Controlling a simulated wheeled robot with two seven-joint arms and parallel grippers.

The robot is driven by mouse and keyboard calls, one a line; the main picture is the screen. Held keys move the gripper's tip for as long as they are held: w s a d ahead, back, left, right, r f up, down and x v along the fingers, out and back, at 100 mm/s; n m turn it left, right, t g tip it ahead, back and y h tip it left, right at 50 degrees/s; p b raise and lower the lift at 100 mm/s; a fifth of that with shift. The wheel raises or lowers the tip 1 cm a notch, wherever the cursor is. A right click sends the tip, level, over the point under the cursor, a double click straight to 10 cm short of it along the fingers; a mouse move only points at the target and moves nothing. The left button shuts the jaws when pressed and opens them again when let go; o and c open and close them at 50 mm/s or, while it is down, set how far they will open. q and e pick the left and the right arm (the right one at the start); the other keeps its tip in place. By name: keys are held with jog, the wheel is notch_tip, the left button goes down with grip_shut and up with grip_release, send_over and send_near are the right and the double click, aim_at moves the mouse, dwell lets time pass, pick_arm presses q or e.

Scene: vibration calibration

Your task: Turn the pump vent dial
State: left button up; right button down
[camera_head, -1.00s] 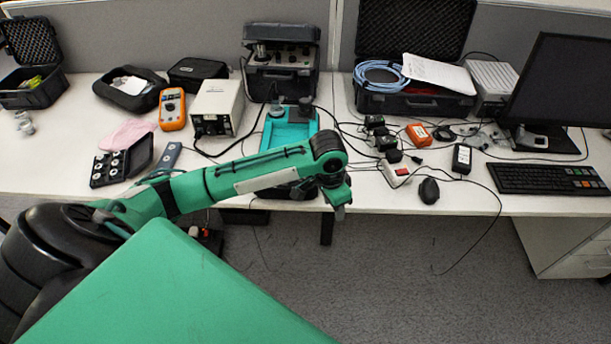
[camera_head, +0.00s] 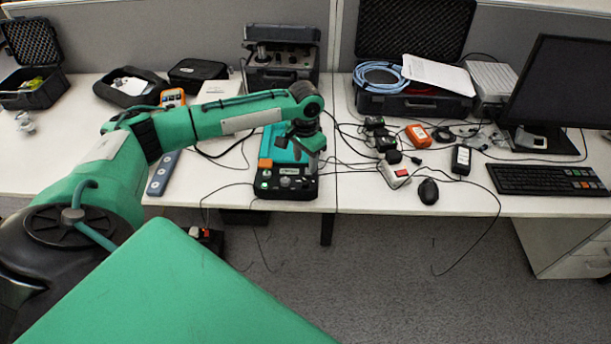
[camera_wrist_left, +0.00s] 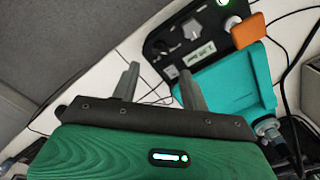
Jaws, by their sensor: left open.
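The pump unit has a teal body (camera_head: 268,142) and a black front panel (camera_head: 284,191) at the desk's front edge. The print is too small to read, so I cannot tell which knob is the vent dial. My left gripper (camera_head: 311,160) is above the panel's right side and hides part of it. In the left wrist view, its fingers (camera_wrist_left: 157,86) are apart and empty. My right gripper is out of view.
An orange block (camera_head: 265,163) sits at the panel's left. Cables, a red-and-white box (camera_head: 395,175) and a black mouse (camera_head: 428,191) lie to the right. A grey handheld device (camera_head: 164,173) lies left. A black instrument case (camera_head: 283,65) stands behind.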

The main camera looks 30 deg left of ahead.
aim_at(305, 180)
pick_arm(q)
notch_tip(305, 180, down, 8)
jog(key=shift+r+p, duration=0.1)
jog(key=shift+p, duration=0.25)
jog(key=shift+c, duration=0.5)
jog(key=c, duration=0.9)
